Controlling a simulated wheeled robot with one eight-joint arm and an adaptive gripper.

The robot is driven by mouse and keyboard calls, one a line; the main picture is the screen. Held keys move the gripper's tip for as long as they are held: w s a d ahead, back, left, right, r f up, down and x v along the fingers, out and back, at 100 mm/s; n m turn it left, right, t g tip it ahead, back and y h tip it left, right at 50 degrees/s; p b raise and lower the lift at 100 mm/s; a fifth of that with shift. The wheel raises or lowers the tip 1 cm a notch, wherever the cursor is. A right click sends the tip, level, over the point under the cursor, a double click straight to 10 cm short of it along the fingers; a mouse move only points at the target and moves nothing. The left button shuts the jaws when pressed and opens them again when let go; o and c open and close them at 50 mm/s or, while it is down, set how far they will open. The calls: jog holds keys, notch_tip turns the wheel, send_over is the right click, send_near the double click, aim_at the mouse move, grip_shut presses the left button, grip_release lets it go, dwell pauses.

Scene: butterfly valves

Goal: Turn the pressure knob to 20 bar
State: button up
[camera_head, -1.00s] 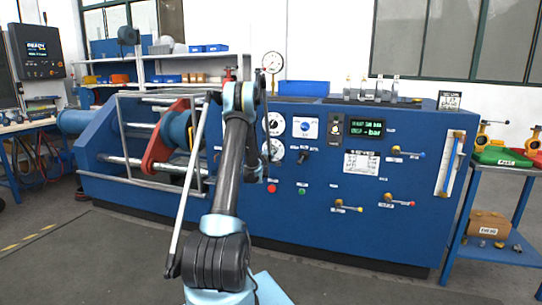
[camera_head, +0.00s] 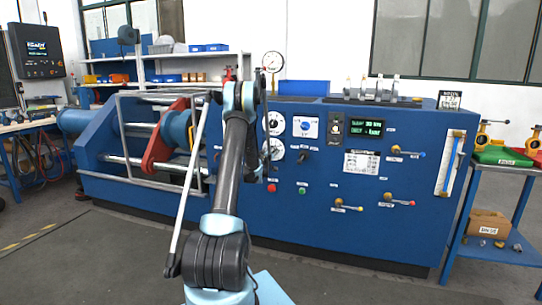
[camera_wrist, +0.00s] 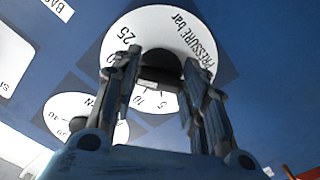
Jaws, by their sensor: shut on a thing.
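The pressure knob (camera_wrist: 160,66) is a dark round knob in the middle of a white dial (camera_wrist: 150,24) marked "PRESSURE bar" in the wrist view. The figures 25, 10 and 5 show on its scale; the rest is partly hidden by the fingers. My gripper (camera_wrist: 159,82) has one finger on each side of the knob and is shut on it. Which mark the knob points to cannot be read. In the head view my arm reaches to the panel and hides the gripper and the knob. A green-lit display (camera_head: 367,128) on the panel has text too blurred to read surely.
The blue test bench (camera_head: 330,225) fills the middle. A second white dial (camera_wrist: 68,112) lies close to the fingers. Lever valves (camera_head: 400,202) and a red button (camera_head: 271,188) are on the panel. A side table (camera_head: 500,172) stands at the right. Open floor lies in front.

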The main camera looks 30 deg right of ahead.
jog(key=o, duration=1.1)
jog(key=shift+w+f, duration=0.1)
jog(key=shift+f, duration=0.05)
jog(key=shift+c, duration=0.2)
jog(key=v, duration=1.2)
